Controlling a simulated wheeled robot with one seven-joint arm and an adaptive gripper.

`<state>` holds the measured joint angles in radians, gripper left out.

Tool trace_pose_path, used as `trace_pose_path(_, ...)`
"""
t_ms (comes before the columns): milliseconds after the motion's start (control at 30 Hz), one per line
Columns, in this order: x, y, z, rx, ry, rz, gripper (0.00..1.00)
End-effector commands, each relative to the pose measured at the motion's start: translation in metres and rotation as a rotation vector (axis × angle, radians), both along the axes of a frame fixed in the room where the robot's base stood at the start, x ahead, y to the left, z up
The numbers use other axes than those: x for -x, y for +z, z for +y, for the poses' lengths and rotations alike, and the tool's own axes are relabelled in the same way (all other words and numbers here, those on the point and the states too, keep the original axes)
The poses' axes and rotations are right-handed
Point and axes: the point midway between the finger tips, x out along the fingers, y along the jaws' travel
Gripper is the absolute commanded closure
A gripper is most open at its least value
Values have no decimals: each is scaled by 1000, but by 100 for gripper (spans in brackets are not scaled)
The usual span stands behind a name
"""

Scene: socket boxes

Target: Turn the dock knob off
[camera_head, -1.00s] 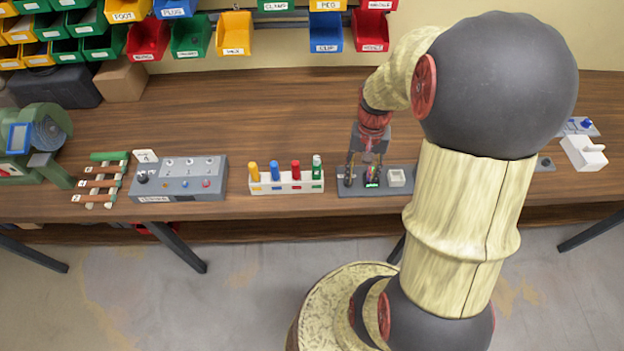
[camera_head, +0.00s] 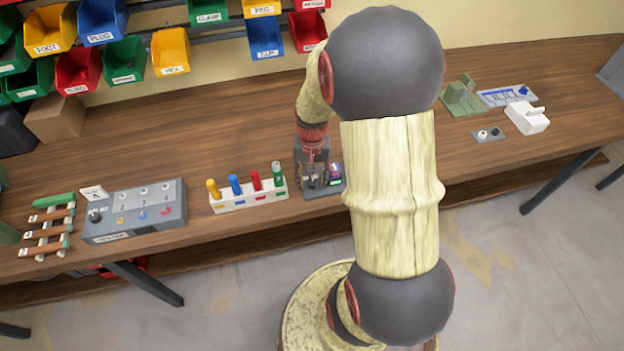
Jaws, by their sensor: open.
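The dark dock base (camera_head: 322,191) sits near the front edge of the bench, just right of the block of coloured pegs. A small green-lit display (camera_head: 335,182) shows on it. My gripper (camera_head: 313,181) points down over the left part of this base, with its fingers open and close to the surface. A small blue and red item (camera_head: 335,168) shows beside the fingers. I cannot make out the dock knob; the gripper may cover it, and my arm hides the base's right side. Contact with the dock cannot be told.
A white block with coloured pegs (camera_head: 249,194) stands close on the left. A grey control box (camera_head: 134,213) and a slatted rack (camera_head: 47,232) lie further left. A white device (camera_head: 527,119) and small panels stand at the right. Coloured bins (camera_head: 170,51) hang behind. The bench behind the dock is clear.

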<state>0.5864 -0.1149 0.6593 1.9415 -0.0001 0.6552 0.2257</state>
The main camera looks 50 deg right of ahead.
Motion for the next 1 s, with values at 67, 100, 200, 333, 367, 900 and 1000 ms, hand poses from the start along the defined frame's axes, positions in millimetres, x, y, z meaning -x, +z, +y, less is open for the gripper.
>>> trace_pose_path(67, 0, 0, 0, 0, 0, 0, 58)
trace_pose_path(100, 0, 0, 0, 0, 0, 0, 58)
trace_pose_path(200, 0, 0, 0, 0, 0, 0, 62)
trace_pose_path(333, 0, 0, 0, 0, 0, 0, 69)
trace_pose_path(367, 0, 0, 0, 0, 0, 0, 71)
trace_pose_path(900, 0, 0, 0, -1, 0, 1, 100)
trace_pose_path(1000, 0, 0, 0, -1, 1, 1, 100)
